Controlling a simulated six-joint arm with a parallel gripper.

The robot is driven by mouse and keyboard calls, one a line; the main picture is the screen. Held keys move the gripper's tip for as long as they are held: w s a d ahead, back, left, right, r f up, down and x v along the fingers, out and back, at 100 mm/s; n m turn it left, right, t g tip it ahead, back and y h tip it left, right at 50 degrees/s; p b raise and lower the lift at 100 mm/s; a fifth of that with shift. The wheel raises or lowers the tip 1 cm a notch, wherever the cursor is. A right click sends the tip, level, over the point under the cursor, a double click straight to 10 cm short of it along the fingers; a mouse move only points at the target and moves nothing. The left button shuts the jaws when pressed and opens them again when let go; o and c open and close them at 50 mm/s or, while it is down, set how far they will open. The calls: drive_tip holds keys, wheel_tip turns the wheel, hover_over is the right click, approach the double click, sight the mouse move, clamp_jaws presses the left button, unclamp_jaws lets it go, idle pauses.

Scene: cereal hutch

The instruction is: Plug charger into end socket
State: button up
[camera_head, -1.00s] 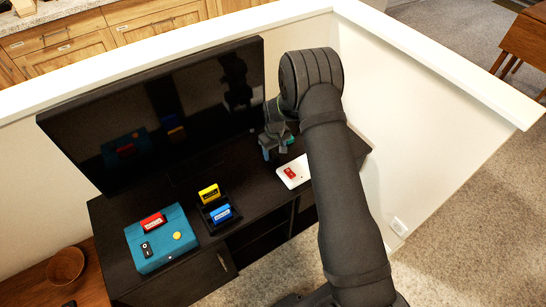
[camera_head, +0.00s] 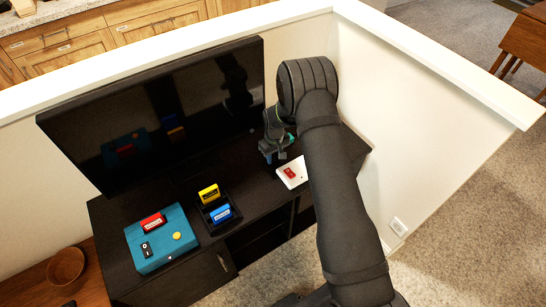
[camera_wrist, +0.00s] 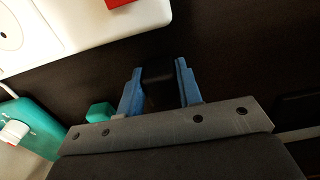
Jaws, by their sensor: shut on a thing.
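My gripper (camera_head: 272,153) hangs above the dark cabinet top, just left of the white power strip (camera_head: 293,172). In the wrist view its blue fingers (camera_wrist: 158,92) are shut on a black block, which looks like the charger (camera_wrist: 157,72). The charger cannot be made out in the head view. The power strip also shows at the top left of the wrist view (camera_wrist: 90,28), with a round socket (camera_wrist: 10,28) at the picture's left edge and part of a red switch (camera_wrist: 117,3). The charger is apart from the strip in the wrist picture. My arm hides the strip's right end in the head view.
A black television (camera_head: 150,115) stands close behind my gripper. A teal box (camera_head: 160,250) and a black holder (camera_head: 224,228) with yellow and blue pieces sit to the left. The cabinet top (camera_head: 250,190) between holder and strip is bare. A white wall (camera_head: 430,130) stands at right.

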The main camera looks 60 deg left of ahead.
sight(276, 155)
drive_tip(key=shift+r, duration=0.55)
drive_tip(key=r, duration=0.3)
drive_tip(key=shift+w+d+r, duration=0.3)
drive_tip(key=w+d+r, duration=0.6)
drive_tip(key=d, duration=0.2)
drive_tip(key=shift+w+d+r, duration=0.15)
drive_tip(key=shift+w+d, duration=0.15)
drive_tip(key=w+d, duration=0.1)
drive_tip(key=w, duration=1.3)
drive_tip(key=shift+w+d+f, duration=0.15)
drive_tip(key=shift+d+f, duration=0.05)
drive_tip(key=shift+f, duration=0.1)
